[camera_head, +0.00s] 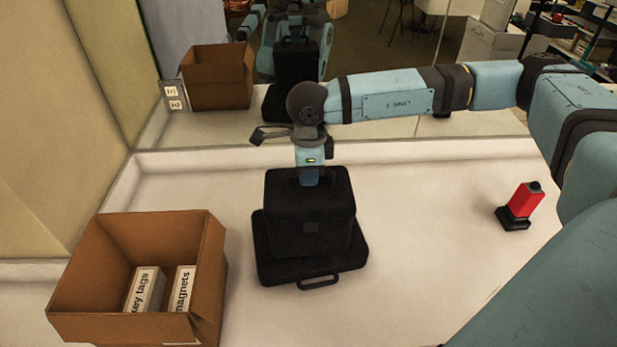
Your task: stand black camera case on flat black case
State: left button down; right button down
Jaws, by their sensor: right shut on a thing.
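The black camera case (308,222) is upright over the flat black case (280,270) in the middle of the table. It appears to rest on the flat case's top, though I cannot see any gap between them. The flat case lies with its handle toward the front. My right gripper (308,178) points down from above and is shut on the camera case at its top handle. The fingertips are partly hidden by the handle and the case top. My left gripper is not in view.
An open cardboard box (212,270) holding white boxes labelled "key tags" (145,290) and "magnets" (182,288) stands at the front left. A red object with a black base (523,200) stands at the right. A mirror behind the table reflects the scene. Table between the cases and the red object is clear.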

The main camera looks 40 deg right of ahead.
notch_tip(320, 180, down, 2)
jog(key=shift+f, duration=0.1)
jog(key=shift+w, duration=0.1)
jog(key=shift+f, duration=0.15)
jog(key=c, duration=1.1)
grip_release()
